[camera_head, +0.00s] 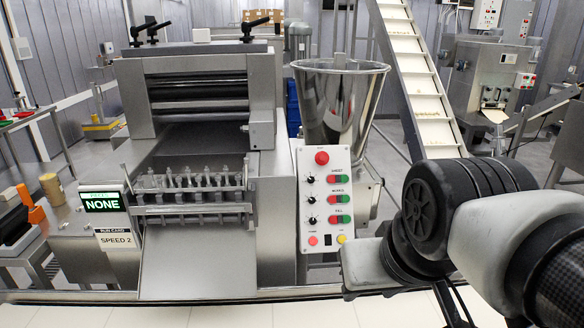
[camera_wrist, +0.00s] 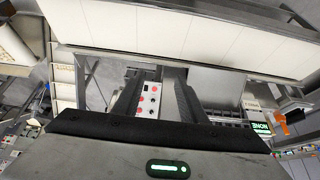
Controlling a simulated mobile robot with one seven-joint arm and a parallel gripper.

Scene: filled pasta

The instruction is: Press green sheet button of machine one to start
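The control panel (camera_head: 325,240) of the pasta machine is a white upright plate with a red knob at the top, black dials and rows of red and green buttons. The green sheet button (camera_head: 346,180) is in the top row, right of a red one. In the wrist view the panel (camera_wrist: 150,92) appears between my gripper's two dark fingers. My gripper (camera_wrist: 156,76) looks open and empty, apart from the panel. In the head view my arm comes from the right, its end low and right of the panel; the fingertips are not clear there.
The sheet machine (camera_head: 205,100) with rollers stands left of the panel, and a steel hopper (camera_head: 338,105) behind it. A display (camera_head: 101,202) reads NONE, above a SPEED 2 card (camera_head: 116,240). An inclined conveyor (camera_head: 418,80) rises behind. The panel's front is unobstructed in the head view.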

